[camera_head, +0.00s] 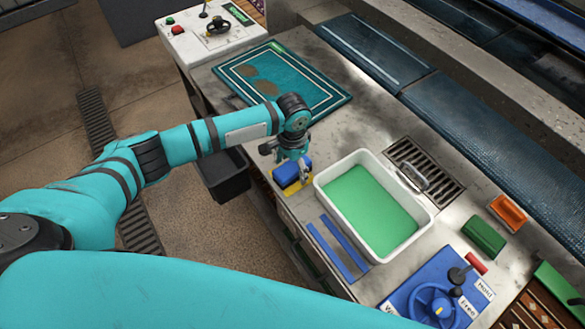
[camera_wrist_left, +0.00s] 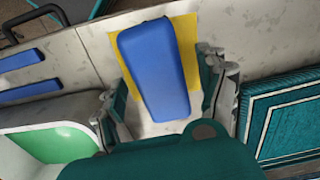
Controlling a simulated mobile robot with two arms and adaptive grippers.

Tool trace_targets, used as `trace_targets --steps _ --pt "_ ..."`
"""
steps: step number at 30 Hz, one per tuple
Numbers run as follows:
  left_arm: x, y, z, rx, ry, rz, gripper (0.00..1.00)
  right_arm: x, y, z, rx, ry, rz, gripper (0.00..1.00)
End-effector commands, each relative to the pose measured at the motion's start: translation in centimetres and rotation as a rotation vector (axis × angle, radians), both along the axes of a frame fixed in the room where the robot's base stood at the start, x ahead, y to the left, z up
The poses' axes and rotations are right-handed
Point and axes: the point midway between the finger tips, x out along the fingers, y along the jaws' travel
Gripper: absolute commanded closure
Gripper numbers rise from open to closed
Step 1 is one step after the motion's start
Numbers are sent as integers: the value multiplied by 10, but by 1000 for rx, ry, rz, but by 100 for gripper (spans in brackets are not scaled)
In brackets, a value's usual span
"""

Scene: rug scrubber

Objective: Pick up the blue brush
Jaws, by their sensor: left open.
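The blue brush (camera_head: 286,175) lies on a yellow patch (camera_head: 300,190) at the near edge of the grey worktop. It shows as a rounded blue block (camera_wrist_left: 155,68) in the left wrist view, with the yellow patch (camera_wrist_left: 186,35) beneath it. My left gripper (camera_head: 293,166) is open above the brush and hides part of it in the head view. In the left wrist view, the fingers of my left gripper (camera_wrist_left: 165,95) stand on either side of the brush's near end, with visible gaps. The bristles are hidden. My right gripper is not in view.
A white tub (camera_head: 424,222) of green liquid stands right of the brush. Two blue strips (camera_head: 338,249) lie before it. A teal rug (camera_head: 330,92) lies behind. A green block (camera_head: 484,236), an orange block (camera_head: 508,212) and a blue control panel (camera_head: 420,297) are farther right.

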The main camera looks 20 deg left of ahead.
Motion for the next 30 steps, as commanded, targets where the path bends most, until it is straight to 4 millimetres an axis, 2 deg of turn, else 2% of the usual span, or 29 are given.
trace_targets --steps 2,15,25,30 --pt "0 0 0 0 0 0 33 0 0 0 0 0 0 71" --pt "0 0 1 -1 -1 1 89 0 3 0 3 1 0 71" --pt "1 0 4 -1 -1 1 89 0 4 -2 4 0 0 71" --pt "2 0 20 -3 -4 0 89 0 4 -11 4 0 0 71"
